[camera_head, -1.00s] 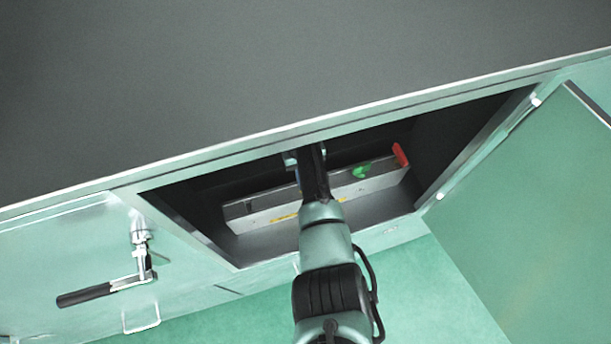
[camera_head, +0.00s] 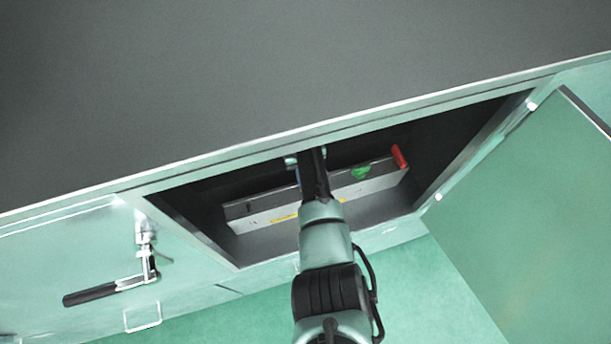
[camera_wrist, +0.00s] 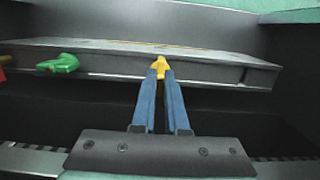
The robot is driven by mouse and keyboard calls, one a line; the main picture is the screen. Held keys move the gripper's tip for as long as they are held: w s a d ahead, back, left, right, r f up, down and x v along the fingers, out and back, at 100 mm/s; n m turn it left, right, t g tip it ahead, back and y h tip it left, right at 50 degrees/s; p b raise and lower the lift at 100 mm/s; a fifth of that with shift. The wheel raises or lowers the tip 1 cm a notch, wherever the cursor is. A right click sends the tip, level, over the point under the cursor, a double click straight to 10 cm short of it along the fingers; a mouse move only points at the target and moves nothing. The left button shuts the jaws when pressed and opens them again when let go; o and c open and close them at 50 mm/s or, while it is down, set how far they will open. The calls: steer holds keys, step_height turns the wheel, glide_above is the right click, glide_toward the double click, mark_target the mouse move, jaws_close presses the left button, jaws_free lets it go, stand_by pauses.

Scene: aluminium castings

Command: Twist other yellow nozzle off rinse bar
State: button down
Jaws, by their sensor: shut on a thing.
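The rinse bar (camera_head: 375,184) is a long grey metal bar inside the open cabinet. It also runs across the wrist view (camera_wrist: 215,66). A yellow nozzle (camera_wrist: 160,69) sits at the bar's near edge in the wrist view. My gripper (camera_wrist: 160,76) has its two blue fingers closed on either side of the yellow nozzle. In the wrist view the nozzle still appears against the bar; I cannot tell whether it is loose. In the head view my arm hides the nozzle and the fingertips.
A green nozzle (camera_wrist: 58,63) and a red part (camera_head: 399,156) are on the bar; the green one also shows in the head view (camera_head: 360,174). The cabinet opening is narrow around my arm. An open door (camera_head: 530,210) stands at right, a clamp handle (camera_head: 90,294) at left.

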steer(key=shift+r+p, duration=0.6)
steer(key=shift+r, duration=0.05)
step_height(320, 180, up, 5)
steer(key=p, duration=0.4)
steer(key=shift+f, duration=0.3)
stand_by(0.6)
